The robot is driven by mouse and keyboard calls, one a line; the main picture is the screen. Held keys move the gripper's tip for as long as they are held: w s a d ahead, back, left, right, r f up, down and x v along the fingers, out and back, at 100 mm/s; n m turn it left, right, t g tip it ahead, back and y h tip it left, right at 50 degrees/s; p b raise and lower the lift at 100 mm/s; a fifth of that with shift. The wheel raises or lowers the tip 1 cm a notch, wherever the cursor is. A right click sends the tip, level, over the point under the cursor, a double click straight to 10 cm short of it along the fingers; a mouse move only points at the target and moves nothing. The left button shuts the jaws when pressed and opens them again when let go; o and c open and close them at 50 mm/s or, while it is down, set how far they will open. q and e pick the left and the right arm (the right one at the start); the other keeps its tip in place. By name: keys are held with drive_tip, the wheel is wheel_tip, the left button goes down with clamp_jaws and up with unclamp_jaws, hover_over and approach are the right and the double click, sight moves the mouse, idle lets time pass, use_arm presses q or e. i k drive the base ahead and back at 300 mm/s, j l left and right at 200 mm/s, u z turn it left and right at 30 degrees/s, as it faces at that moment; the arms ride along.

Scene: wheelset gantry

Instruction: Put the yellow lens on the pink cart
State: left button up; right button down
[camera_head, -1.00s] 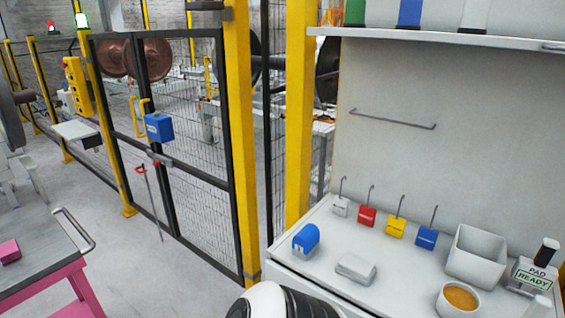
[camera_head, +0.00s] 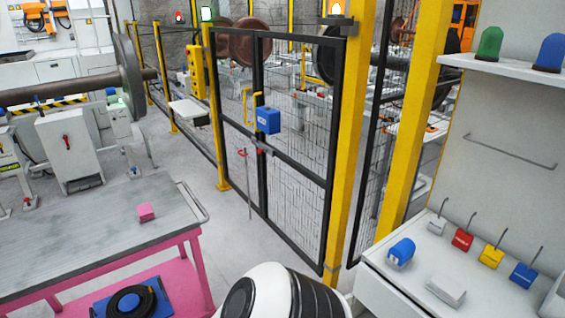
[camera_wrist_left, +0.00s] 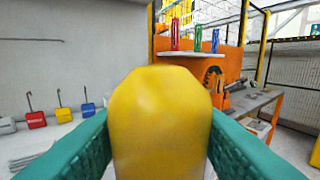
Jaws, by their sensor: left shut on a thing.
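The yellow lens (camera_wrist_left: 160,112), a rounded dome, fills the middle of the left wrist view. My left gripper (camera_wrist_left: 160,135) is shut on it, with a teal finger pad on each side. The lens is hidden in the head view. The pink cart (camera_head: 85,240) stands at the left of the head view, with a grey top and pink frame. A small pink block (camera_head: 146,211) lies near the right part of its top. The rest of the top in view is bare. My right gripper is not in view.
A white bench at the right holds a blue lens (camera_head: 401,252), a grey block (camera_head: 446,290) and several coloured padlocks. A shelf (camera_head: 510,70) above it holds green and blue lenses. A yellow-posted mesh fence stands behind. A black ring (camera_head: 130,302) lies low on the cart.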

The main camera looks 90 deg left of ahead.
sight(76, 240)
drive_tip(key=k+u, duration=0.25)
drive_tip(key=u, duration=0.25)
drive_tip(key=k+j+u, duration=0.1)
drive_tip(key=k+u, duration=0.15)
drive_tip(key=u, duration=0.25)
drive_tip(key=k+j+u, duration=0.2)
drive_tip(key=u, duration=0.3)
drive_tip(key=k+j+u, duration=0.2)
drive_tip(key=u, duration=0.25)
drive_tip(key=j+u, duration=0.85)
drive_tip(key=k+l, duration=0.05)
